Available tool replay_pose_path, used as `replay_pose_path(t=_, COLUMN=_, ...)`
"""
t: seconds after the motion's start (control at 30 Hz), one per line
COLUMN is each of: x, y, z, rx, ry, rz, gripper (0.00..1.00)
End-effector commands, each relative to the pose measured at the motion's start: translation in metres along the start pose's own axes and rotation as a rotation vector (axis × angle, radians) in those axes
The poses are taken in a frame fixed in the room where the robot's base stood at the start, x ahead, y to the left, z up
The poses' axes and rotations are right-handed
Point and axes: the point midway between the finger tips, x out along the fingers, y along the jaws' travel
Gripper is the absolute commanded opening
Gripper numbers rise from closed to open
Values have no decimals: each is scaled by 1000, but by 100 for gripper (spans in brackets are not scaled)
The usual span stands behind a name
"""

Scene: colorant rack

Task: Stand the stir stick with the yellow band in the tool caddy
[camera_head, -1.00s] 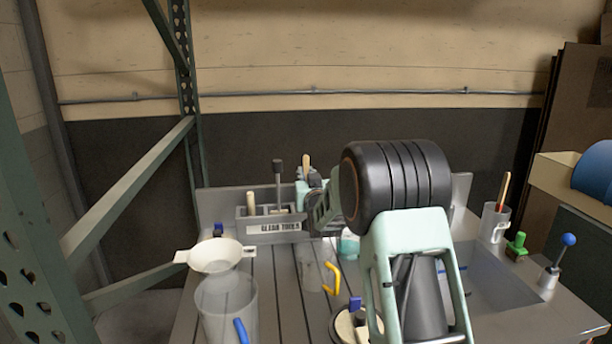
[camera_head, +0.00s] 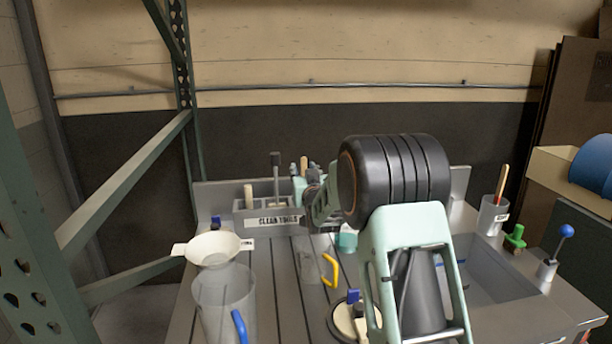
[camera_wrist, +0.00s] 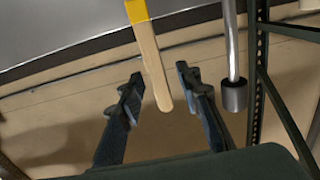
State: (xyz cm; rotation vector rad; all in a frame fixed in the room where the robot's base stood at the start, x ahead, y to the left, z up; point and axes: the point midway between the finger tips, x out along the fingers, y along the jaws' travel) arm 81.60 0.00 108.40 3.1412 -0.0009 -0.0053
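The stir stick with the yellow band shows in the wrist view (camera_wrist: 152,60) as a flat pale wooden stick, its yellow band at the top edge. My gripper (camera_wrist: 160,77) is open, with one finger on each side of the stick and gaps visible between. In the head view, the stick's pale top (camera_head: 304,163) rises beside my gripper (camera_head: 303,185), at the right part of the grey tool caddy (camera_head: 242,219) labelled CLEAN TOOLS. The stick's lower end is hidden, so I cannot tell whether it rests on the caddy's floor.
A dark-headed metal tool (camera_head: 276,175) and another wooden stick (camera_head: 248,195) stand in the caddy. The metal tool (camera_wrist: 234,90) is close beside my right-hand finger in the wrist view.

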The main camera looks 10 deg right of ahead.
Motion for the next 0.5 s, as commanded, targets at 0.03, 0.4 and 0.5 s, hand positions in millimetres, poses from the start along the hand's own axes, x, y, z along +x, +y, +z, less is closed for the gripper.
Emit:
replay_pose_path(t=0.03, x=-4, y=0, z=0, rx=0, ry=-1, rz=0, gripper=32)
replay_pose_path(t=0.4, x=-61, y=0, z=-1, rx=0, ry=0, rz=0, gripper=32)
replay_pose_path(t=0.5, x=-78, y=0, z=-1, rx=0, ry=0, rz=0, gripper=32)
